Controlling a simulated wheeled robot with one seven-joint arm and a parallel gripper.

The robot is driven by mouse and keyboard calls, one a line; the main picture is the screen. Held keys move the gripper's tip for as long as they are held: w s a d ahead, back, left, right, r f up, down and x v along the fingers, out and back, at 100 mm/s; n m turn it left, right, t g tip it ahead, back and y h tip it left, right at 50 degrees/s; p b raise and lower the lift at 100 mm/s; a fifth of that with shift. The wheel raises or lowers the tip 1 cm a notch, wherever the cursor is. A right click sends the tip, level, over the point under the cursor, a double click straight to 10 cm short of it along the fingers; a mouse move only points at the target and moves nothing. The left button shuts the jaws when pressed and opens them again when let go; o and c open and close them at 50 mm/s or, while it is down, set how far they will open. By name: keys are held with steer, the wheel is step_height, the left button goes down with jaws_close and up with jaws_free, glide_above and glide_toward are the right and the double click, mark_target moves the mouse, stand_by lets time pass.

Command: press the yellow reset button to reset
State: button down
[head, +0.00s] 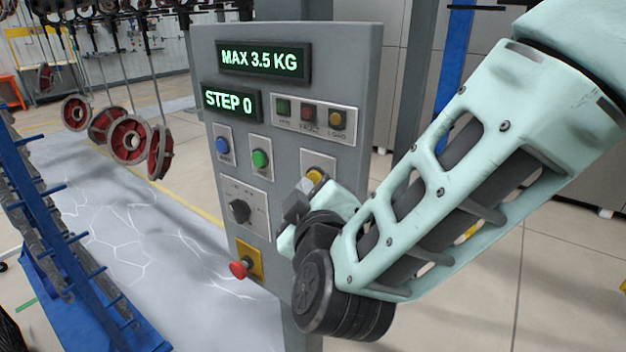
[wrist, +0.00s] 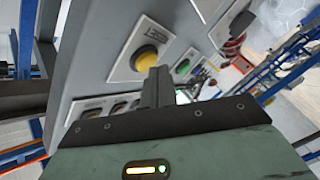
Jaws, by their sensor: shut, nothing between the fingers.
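The yellow reset button (head: 315,177) is on the lower right of the grey control panel (head: 370,60), on a light plate. My gripper (head: 298,203) is shut and empty, close in front of the panel, just below and left of the button. Its shut fingers (wrist: 157,78) point at the panel beside the button in the wrist view. I cannot tell whether they touch it.
A blue button (head: 222,145), a green button (head: 260,159), a black rotary knob (head: 240,210) and a red emergency stop (head: 241,268) share the panel. Displays read "MAX 3.5 KG" and "STEP 0". Red wheels (head: 128,139) hang at left. A blue rack (head: 60,230) stands lower left.

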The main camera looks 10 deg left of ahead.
steer(key=shift+w+d, duration=0.15)
steer(key=shift+w, duration=0.25)
stand_by(0.3)
steer(key=shift+s+a, duration=0.3)
steer(key=shift+s, duration=0.5)
steer(key=shift+s+a+b, duration=0.15)
steer(key=shift+s+a, duration=0.15)
steer(key=shift+s, duration=0.45)
steer(key=shift+s+a+b, duration=0.15)
steer(key=shift+s+a, duration=0.2)
steer(key=shift+s, duration=0.45)
steer(key=shift+s+a+b, duration=0.15)
steer(key=shift+s+a, duration=0.15)
steer(key=shift+s, duration=0.45)
